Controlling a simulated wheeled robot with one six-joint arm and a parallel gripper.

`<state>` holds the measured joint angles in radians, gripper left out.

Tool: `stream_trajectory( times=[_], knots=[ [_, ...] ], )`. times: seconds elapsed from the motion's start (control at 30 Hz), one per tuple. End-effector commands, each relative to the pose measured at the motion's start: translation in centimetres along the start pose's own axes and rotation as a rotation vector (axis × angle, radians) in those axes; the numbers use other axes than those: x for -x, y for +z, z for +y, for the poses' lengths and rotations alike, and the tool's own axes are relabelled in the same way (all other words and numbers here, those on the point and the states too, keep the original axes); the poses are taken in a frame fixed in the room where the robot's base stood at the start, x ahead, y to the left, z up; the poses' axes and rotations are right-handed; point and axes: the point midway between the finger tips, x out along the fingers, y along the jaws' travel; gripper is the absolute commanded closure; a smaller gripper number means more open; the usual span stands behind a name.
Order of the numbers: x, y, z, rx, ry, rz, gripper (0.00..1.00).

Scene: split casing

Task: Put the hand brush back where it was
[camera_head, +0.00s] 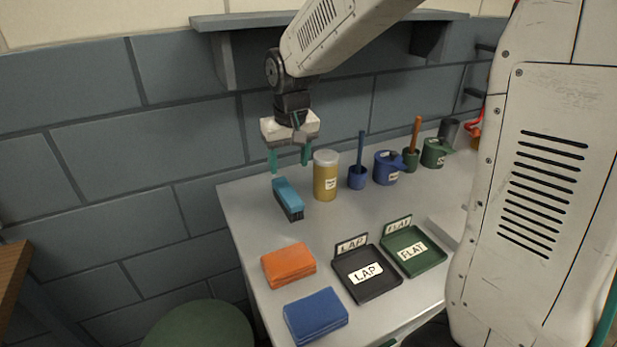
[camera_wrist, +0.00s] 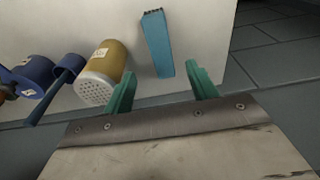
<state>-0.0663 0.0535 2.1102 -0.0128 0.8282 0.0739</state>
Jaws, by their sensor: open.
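The hand brush (camera_head: 287,197) has a light blue top and dark bristles. It lies on the grey table near its left edge, in front of the yellow shaker. It also shows in the wrist view (camera_wrist: 158,42), beyond and between the fingertips. My gripper (camera_head: 289,160) is open and empty, with teal fingers pointing down. It hangs above the table's back left part, behind and above the brush. In the wrist view my gripper (camera_wrist: 165,88) has its fingers apart, with nothing between them.
A yellow shaker (camera_head: 326,176) stands close right of my gripper. Blue and green pots and cans stand along the back. Orange (camera_head: 288,264) and blue (camera_head: 315,315) folded cloths lie in front, beside the black LAP tray (camera_head: 385,290) and green FLAT tray (camera_head: 427,263). A shelf (camera_head: 240,22) is above.

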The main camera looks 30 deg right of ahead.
Motion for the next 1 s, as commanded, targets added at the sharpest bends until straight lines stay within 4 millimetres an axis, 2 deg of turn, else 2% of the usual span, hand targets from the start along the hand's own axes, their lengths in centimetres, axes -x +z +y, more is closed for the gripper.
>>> stream_trajectory(
  times=[0.17,0.27,0.4,0.6,0.8,0.9,1.0],
  knots=[
    [0.9,0.8,0.2,-0.001,0.0,0.002,0.42],
    [2.8,3.0,0.6,-0.002,0.001,0.002,0.42],
    [6.2,8.1,1.4,-0.002,0.002,0.0,0.42],
    [9.4,16.4,2.4,-0.003,0.004,-0.013,0.42],
    [10.5,23.6,2.9,-0.003,0.004,-0.024,0.42],
    [10.5,25.9,3.0,-0.003,0.004,-0.029,0.42],
    [10.4,27.2,3.0,-0.003,0.004,-0.032,0.42]
  ],
)
